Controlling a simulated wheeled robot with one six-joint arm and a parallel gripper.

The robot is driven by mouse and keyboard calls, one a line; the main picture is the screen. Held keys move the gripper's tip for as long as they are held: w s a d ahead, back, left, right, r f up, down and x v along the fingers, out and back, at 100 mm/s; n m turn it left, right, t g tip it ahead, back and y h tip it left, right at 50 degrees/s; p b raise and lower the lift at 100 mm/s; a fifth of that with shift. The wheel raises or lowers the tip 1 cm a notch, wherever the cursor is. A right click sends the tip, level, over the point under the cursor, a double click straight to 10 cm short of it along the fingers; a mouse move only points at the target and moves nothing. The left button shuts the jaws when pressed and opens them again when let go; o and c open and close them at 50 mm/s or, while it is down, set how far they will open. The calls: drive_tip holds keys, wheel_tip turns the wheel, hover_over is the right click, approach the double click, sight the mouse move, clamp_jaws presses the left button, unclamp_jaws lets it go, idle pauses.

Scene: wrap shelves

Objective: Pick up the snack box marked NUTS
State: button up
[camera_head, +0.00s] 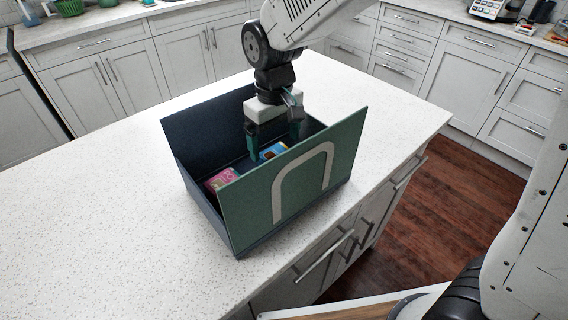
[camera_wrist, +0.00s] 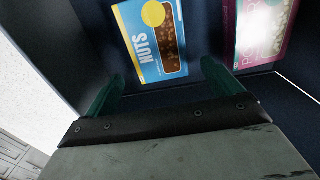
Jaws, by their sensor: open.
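The snack box marked NUTS (camera_wrist: 150,42) is blue and white with a yellow patch and a picture of brown nuts. It lies inside the dark bin (camera_head: 180,165), and part of it shows in the head view (camera_head: 272,151) behind the bin's green front panel. My gripper (camera_head: 274,150) points down into the bin with its fingers apart and empty. In the wrist view the gripper (camera_wrist: 160,85) has its two green fingertips near the lower end of the NUTS box, one toward each side. I cannot tell how high they are above it.
A pink snack box (camera_head: 222,179) lies in the same bin, left of the NUTS box in the head view. The bin's tall green panel (camera_head: 300,175) and dark walls surround my gripper closely. The white speckled counter (camera_head: 100,190) is clear around the bin.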

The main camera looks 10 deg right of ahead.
sight(275, 152)
wheel_tip(275, 152, down, 4)
drive_tip(key=shift+f, duration=0.25)
drive_tip(key=c, duration=1.1)
